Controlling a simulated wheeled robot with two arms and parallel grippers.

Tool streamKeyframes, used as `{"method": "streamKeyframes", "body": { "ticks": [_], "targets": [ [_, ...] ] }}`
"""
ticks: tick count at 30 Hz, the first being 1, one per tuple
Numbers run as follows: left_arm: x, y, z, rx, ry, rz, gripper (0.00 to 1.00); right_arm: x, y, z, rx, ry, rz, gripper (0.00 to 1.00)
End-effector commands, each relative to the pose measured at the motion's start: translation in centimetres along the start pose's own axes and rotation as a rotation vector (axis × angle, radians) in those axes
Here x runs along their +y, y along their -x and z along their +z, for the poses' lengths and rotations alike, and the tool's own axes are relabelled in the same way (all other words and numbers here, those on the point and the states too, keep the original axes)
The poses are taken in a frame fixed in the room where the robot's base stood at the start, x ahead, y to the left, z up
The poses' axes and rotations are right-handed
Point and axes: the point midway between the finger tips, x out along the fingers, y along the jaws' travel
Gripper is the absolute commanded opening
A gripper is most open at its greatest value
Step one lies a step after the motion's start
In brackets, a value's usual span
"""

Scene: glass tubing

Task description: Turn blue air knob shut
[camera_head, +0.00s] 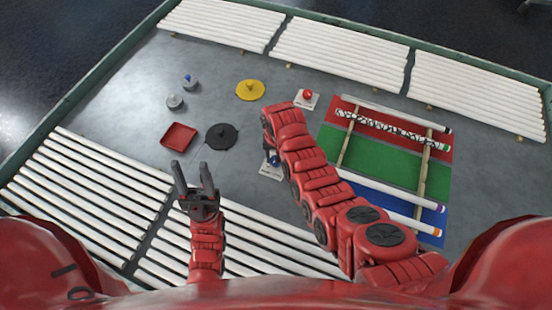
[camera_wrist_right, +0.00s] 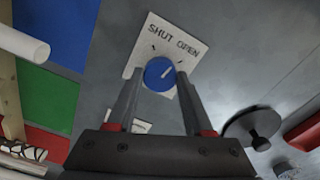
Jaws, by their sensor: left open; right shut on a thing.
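The blue air knob (camera_wrist_right: 157,72) sits on a white plate (camera_wrist_right: 190,47) marked SHUT and OPEN in the right wrist view. Its white pointer line slants up and right, towards the OPEN side. My right gripper (camera_wrist_right: 159,78) is shut on the knob, one finger on each side. In the head view the knob (camera_head: 274,159) and its plate (camera_head: 271,174) are partly hidden by my right arm, and that gripper (camera_head: 268,143) is mostly covered. My left gripper (camera_head: 192,170) is open and empty, above the white tubes at front left, apart from the knob.
A black disc (camera_head: 221,136), a red tray (camera_head: 178,136) and a yellow disc (camera_head: 250,90) lie left of my right arm. A red button (camera_head: 307,93) stands behind it. A striped red, green and blue mat (camera_head: 380,158) with tubes lies right. White tubes (camera_head: 340,52) line the back.

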Motion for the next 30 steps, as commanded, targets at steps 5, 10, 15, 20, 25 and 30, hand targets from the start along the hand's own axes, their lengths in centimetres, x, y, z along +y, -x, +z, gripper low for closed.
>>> {"method": "streamKeyframes", "body": {
  "ticks": [5, 10, 15, 20, 25, 30],
  "targets": [
    [0.1, 1.2, 0.2, 0.000, 0.000, 0.000, 0.50, 0.0, -0.3, 0.0, 0.000, 0.164, 0.000, 0.00],
    [0.1, 2.0, 0.3, 0.000, 0.000, 0.000, 0.50, 0.0, -0.3, 0.1, -0.001, 0.326, 0.000, 0.00],
    [0.1, 2.7, 0.5, 0.000, 0.000, 0.000, 0.50, 0.0, -0.4, 0.1, -0.004, 0.488, 0.000, 0.00],
    [0.2, 3.4, 0.6, 0.000, 0.000, 0.000, 0.50, 0.0, -0.3, 0.1, 0.000, 0.633, 0.000, 0.00],
    [0.2, 3.9, 0.7, 0.000, 0.000, 0.000, 0.50, 0.0, -0.3, 0.1, -0.003, 0.768, 0.000, 0.00],
    [0.2, 4.3, 0.7, 0.000, 0.000, 0.000, 0.50, 0.0, -0.3, 0.2, -0.006, 0.871, -0.001, 0.00]
  ]
}}
